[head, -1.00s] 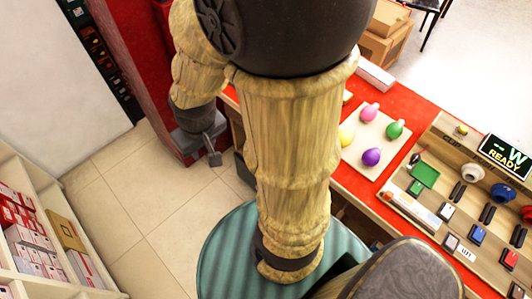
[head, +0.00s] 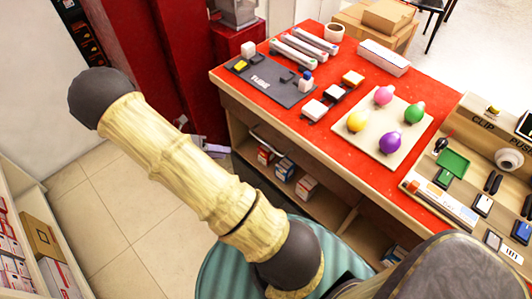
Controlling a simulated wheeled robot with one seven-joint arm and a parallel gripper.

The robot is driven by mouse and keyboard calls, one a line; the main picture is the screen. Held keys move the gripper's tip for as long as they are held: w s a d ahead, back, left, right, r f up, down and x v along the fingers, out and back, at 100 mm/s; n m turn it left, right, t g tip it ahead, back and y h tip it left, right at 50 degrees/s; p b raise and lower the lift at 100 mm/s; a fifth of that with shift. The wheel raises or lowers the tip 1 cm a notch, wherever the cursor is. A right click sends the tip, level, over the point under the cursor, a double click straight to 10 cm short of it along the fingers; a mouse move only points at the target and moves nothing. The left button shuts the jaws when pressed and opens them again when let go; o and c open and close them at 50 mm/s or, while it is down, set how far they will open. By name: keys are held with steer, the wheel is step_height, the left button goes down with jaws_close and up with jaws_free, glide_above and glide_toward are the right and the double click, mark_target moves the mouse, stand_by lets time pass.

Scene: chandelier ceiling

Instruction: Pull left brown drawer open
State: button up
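I cannot make out a brown drawer in the head view. The only brown furniture near me is the wooden table (head: 330,172) with a red top, and the front I can see has open shelf spaces. My arm crosses the view from the bottom middle to a dark joint at the upper left. My gripper does not show clearly. A small pale grey shape (head: 207,146) peeks out just past my arm, and I cannot tell what it is.
Small boxes (head: 285,168) stand on the shelf under the table. A red cabinet (head: 170,60) stands behind. Shelves with boxes (head: 42,240) are at left. Tiled floor (head: 110,215) is clear.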

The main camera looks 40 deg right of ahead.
mark_target(266, 144)
steer(key=w+f+n+h, duration=0.1)
steer(key=n, duration=0.1)
steer(key=w+f+n+h+b, duration=0.1)
steer(key=f+n, duration=0.1)
steer(key=w+f+n+h+b, duration=0.1)
steer(key=n+h, duration=0.1)
steer(key=shift+w+d+f+t, duration=0.1)
steer(key=shift+d+f+t, duration=0.3)
steer(key=b+x, duration=0.1)
steer(key=x, duration=1.6)
steer(key=shift+s+d, duration=0.2)
steer(key=shift+c, duration=0.2)
jaws_close()
